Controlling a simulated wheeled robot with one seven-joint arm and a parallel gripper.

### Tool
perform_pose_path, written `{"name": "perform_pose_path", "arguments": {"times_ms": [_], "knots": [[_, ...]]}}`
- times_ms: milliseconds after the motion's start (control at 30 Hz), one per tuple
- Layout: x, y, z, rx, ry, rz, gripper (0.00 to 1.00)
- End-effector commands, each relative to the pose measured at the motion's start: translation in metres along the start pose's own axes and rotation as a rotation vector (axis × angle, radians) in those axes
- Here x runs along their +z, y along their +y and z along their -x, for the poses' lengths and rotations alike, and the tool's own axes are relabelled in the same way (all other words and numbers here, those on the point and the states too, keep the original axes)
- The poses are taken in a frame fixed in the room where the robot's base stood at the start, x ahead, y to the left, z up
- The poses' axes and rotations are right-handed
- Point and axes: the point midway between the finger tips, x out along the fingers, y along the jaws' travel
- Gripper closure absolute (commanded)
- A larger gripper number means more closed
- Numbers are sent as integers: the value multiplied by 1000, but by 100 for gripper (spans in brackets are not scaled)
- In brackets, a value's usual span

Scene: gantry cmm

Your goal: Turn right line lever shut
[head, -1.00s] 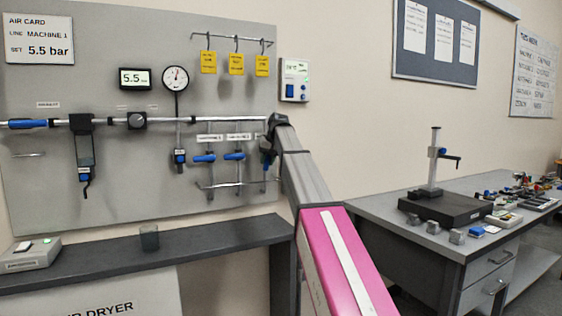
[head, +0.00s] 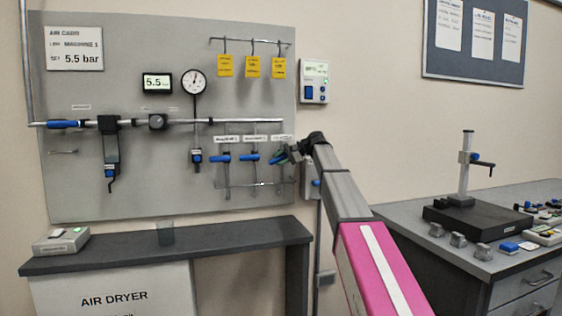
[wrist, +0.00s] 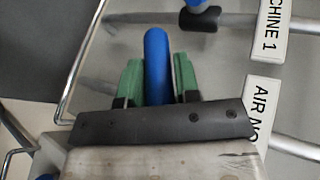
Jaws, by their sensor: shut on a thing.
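The right line lever is blue (head: 276,160), the rightmost of three blue levers below the pipe on the grey panel. In the wrist view its rounded blue handle (wrist: 156,58) stands between the green fingertips of my gripper (wrist: 158,80). My gripper (head: 284,154) is shut on this lever, at the panel's right edge in the head view. The lever's pivot is hidden. The middle lever (head: 249,158) and left lever (head: 220,158) both lie about horizontal.
A pipe (head: 215,121) runs above the levers, and a thin rail (head: 250,184) runs below them. Yellow tags (head: 251,67) hang above. A wall control box (head: 314,80) is close on the right. A dark shelf (head: 190,244) juts out below the panel.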

Motion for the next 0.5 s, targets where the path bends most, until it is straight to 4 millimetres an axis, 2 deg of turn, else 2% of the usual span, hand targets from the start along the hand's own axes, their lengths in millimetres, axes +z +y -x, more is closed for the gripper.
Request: {"name": "perform_pose_path", "arguments": {"times_ms": [500], "knots": [[1,-3,2,-305,-65,-135,100]]}}
